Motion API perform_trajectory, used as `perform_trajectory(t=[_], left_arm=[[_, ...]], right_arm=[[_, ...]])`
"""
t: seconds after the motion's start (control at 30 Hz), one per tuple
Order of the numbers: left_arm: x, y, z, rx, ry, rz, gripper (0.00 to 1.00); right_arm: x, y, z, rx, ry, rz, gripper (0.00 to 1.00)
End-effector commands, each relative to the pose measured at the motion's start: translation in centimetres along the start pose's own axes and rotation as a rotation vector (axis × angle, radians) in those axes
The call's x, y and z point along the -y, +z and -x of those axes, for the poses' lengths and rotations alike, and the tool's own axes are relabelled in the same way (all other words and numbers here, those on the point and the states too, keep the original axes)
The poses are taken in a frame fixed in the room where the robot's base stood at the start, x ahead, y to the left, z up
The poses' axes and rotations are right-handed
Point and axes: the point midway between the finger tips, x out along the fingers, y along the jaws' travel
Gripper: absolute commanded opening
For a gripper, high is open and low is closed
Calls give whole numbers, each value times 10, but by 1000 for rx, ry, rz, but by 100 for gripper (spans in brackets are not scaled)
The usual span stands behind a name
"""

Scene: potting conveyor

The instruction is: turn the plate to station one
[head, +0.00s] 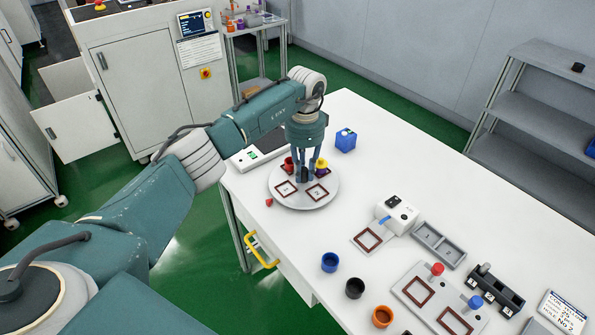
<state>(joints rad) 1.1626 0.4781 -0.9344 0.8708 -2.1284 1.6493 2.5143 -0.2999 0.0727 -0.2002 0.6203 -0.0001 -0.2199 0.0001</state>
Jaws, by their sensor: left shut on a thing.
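The round, pale plate (303,205) lies on the white table near its left edge. It bears red-framed squares; two in front look marked 1 (286,189) and 2 (317,193). A red piece (288,164) stands on its back left and a yellow and purple piece (321,166) on its back right. My left gripper (305,177) points down over the plate's middle, shut on what looks like a dark central knob. The fingers and arm hide the knob's detail and the plate's back. My right gripper is not in view.
Blue (330,262), black (355,288) and orange (382,316) cups stand in front. A white box (401,213) is right.

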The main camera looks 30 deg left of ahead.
Motion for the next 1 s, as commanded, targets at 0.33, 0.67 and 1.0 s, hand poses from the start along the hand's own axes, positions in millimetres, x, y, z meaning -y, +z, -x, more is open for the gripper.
perform_trajectory(t=[0.33, 0.67, 1.0], left_arm=[[0, -6, 2, -9, -4, 2, 0], [0, -5, 2, -7, -4, 2, 28], [1, -4, 18, -6, -4, 3, 28]], right_arm=[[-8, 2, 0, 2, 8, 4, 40], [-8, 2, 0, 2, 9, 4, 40], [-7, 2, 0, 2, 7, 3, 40]])
